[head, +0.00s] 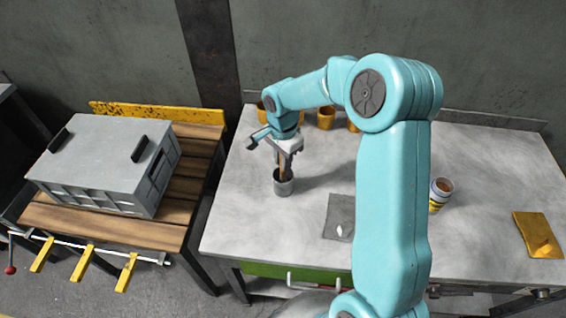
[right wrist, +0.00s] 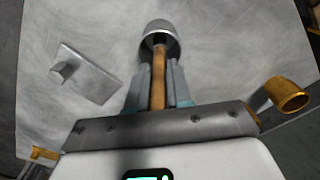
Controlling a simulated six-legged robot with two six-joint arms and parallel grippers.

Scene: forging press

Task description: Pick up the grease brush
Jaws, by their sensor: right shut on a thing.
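The grease brush shows as a wooden handle (right wrist: 158,75) standing in a small grey metal cup (head: 283,187). The cup also shows at the top of the right wrist view (right wrist: 158,27). Its inside hides the brush's lower end. My right gripper (head: 286,152) is over the cup, pointing down, with its two fingers (right wrist: 159,88) shut on the handle from both sides. In the head view the handle (head: 284,168) shows only as a short piece between gripper and cup. My left gripper is not in view.
On the grey workbench (head: 240,215) are a grey plate (head: 338,220), a labelled can (head: 440,194), a yellow bent sheet (head: 539,235) and orange cups (head: 326,118) at the back. A grey case (head: 103,160) sits on a slatted table (head: 95,224) at left.

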